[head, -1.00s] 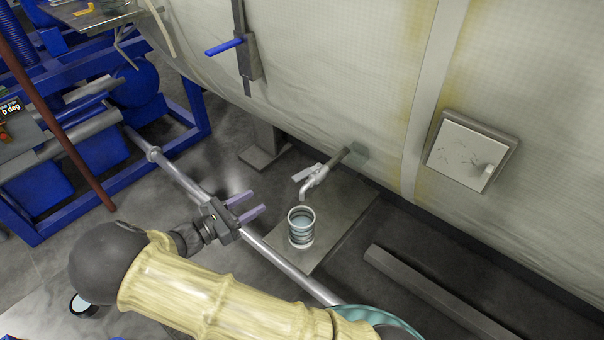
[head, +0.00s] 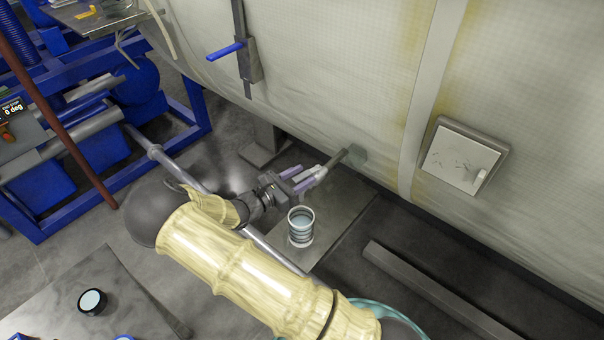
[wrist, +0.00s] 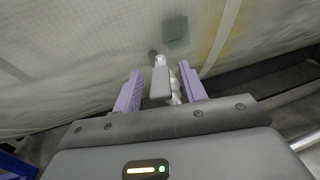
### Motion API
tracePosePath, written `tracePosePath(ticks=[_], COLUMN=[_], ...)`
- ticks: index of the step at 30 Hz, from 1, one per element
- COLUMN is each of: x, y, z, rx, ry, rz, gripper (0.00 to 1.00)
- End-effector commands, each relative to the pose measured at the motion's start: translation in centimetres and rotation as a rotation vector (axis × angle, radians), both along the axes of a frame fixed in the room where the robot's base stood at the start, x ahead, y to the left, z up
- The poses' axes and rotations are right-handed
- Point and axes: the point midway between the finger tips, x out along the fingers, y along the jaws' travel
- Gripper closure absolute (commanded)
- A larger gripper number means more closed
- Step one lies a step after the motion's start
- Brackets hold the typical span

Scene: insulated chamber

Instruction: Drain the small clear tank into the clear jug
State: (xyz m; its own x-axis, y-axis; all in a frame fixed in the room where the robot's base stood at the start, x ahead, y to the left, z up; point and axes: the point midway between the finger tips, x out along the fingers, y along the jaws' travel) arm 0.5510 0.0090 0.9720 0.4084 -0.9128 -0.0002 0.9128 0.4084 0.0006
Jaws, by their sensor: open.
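A clear jug-like cylinder (head: 301,226) stands upright on a floor plate below a tap, with pale liquid or a pale inside showing. The tap (head: 334,161) sticks out from the pale chamber wall. My gripper (head: 308,175) is open at the tap, its two purple fingers pointing at the wall. In the wrist view the tap's grey lever (wrist: 160,82) lies between the fingers of my gripper (wrist: 160,68), with clear gaps on both sides. The spout is largely hidden behind my gripper in the head view. I cannot pick out a small clear tank.
A blue-handled valve (head: 225,50) hangs on the chamber wall (head: 330,70), and a square hatch (head: 462,157) is at right. A grey beam (head: 430,290) lies on the floor. A silver pipe (head: 180,172) runs beside my arm, and a blue frame (head: 60,190) stands at left.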

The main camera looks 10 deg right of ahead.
Motion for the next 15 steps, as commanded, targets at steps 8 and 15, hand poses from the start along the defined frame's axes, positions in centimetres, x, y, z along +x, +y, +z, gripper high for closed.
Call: tracePosePath(ticks=[8,15], x=[0.31,0.3], y=[-0.67,-0.64], z=[-0.01,-0.01], rx=[0.0,0.0], ry=[-0.001,-0.001], rz=[0.0,0.0], gripper=[0.58,0.86])
